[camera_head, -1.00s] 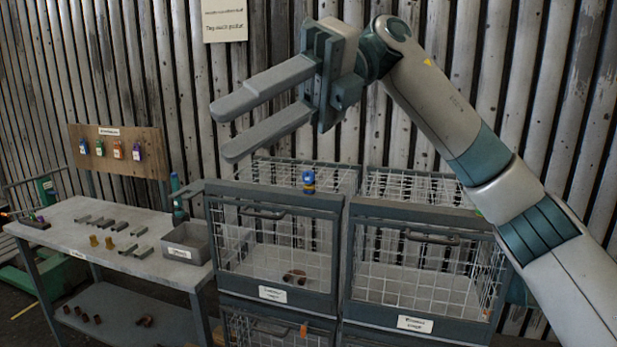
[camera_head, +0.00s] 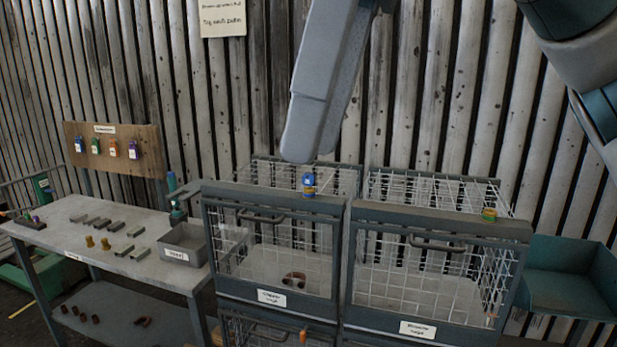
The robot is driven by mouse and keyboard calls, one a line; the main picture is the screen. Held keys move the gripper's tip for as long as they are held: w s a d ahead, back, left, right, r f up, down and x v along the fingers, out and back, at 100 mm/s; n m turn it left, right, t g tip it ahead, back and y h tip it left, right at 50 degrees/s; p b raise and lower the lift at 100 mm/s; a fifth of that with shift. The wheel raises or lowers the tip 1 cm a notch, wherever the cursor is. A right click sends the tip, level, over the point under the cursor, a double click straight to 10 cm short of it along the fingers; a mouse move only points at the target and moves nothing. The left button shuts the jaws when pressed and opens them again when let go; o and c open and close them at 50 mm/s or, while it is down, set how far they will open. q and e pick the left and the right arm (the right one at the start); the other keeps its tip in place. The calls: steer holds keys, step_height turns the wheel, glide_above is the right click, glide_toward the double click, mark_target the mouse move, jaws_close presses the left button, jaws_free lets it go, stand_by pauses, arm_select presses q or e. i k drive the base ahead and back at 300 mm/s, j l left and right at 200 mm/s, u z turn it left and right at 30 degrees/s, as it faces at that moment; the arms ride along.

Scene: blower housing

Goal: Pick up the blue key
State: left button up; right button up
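A small blue item (camera_head: 308,184) with a yellowish band sits on the front top edge of the left wire cage (camera_head: 207,215). Another blue item (camera_head: 80,145) hangs at the left end of the wooden board (camera_head: 115,168), beside a green, an orange and a purple one. Both are too small to tell which is the blue key. My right gripper (camera_head: 303,140) points down, appearing just above the cage item in the picture. Its fingers overlap from this side, so their gap is hidden; no held thing shows. My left gripper is out of view.
A grey workbench (camera_head: 68,209) at left holds metal bars, brass pieces and a grey tray (camera_head: 186,241). A green bin (camera_head: 570,270) is at far right.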

mark_target(307, 179)
steer(key=i, duration=1.85)
